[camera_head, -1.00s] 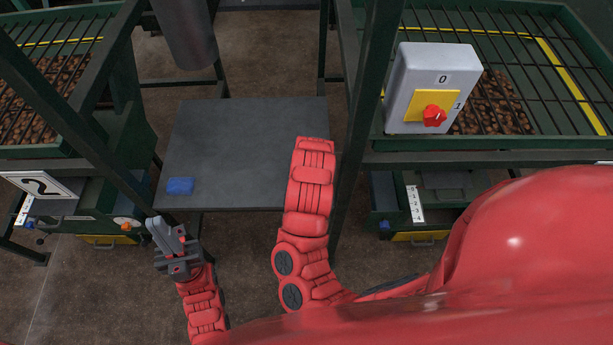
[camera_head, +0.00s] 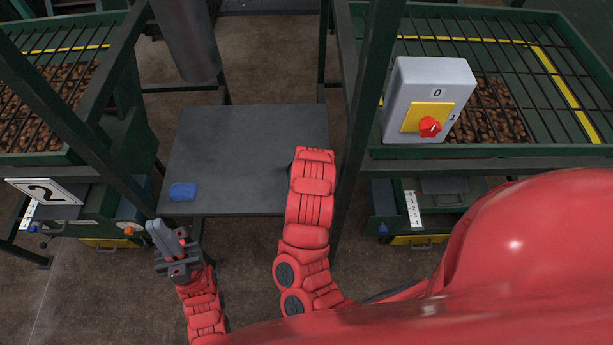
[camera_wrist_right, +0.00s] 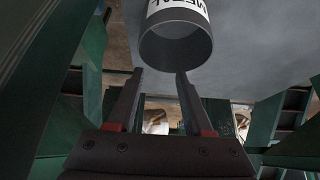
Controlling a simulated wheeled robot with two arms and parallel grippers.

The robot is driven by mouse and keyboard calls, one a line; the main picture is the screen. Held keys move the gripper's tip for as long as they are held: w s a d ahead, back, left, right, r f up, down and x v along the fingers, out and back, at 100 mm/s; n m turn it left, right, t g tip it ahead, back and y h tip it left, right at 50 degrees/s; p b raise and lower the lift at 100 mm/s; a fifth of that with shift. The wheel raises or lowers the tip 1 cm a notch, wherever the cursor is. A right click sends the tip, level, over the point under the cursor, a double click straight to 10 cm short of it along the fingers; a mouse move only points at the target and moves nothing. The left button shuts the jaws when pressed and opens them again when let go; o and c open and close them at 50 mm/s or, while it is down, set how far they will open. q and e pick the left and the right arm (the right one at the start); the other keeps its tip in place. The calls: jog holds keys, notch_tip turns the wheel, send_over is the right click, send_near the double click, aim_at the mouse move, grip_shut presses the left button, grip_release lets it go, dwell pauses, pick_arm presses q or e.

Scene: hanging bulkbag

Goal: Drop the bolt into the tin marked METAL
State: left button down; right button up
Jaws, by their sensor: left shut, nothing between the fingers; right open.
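A grey tin (camera_wrist_right: 176,42) with a white label shows in the right wrist view, its round mouth toward the camera. The label is cut off by the frame edge, with only part of its lettering visible. My right gripper (camera_wrist_right: 157,82) is open, its two fingers apart just short of the tin's rim, with nothing seen between them. In the head view my right arm hides that gripper and the tin. My left gripper (camera_head: 160,228) is shut and empty, in front of the table's near left corner. I see no bolt in either view.
A switch box (camera_head: 428,98) with a red knob and green frame posts stand right of the table.

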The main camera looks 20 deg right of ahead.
jog(key=p+v, duration=1.3)
jog(key=v, duration=0.2)
jog(key=shift+p, duration=0.35)
